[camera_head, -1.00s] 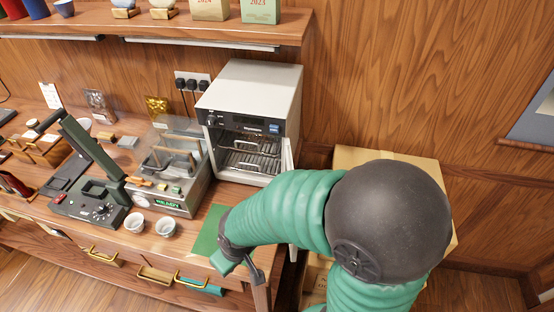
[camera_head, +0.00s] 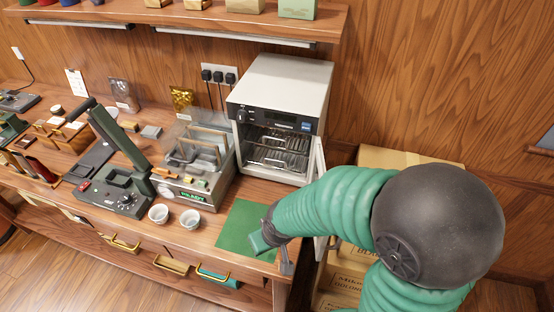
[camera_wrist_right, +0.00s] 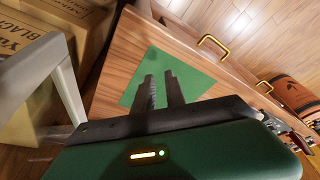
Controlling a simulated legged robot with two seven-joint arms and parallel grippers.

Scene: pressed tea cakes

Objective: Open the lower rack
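A white and dark-fronted cabinet (camera_head: 285,88) stands at the right end of the counter, with its front open. Inside are an upper rack (camera_head: 285,139) and a lower rack (camera_head: 278,158), both wire and both inside the cabinet. Its door (camera_head: 321,170) is swung out to the right; a pale frame that looks like the door (camera_wrist_right: 55,80) shows in the wrist view. My right gripper (camera_head: 270,252) is in front of and below the cabinet, over the green mat (camera_head: 238,222). In the wrist view its fingers (camera_wrist_right: 161,80) are slightly apart with nothing between them. My left gripper is not in view.
Two white cups (camera_head: 174,216), a glass-sided machine (camera_head: 195,185) and a dark lever press (camera_head: 120,190) stand left of the mat. Cardboard boxes (camera_head: 345,262) are right of the counter. A shelf (camera_head: 200,22) hangs above. Drawers with gold handles (camera_head: 172,266) line the counter front.

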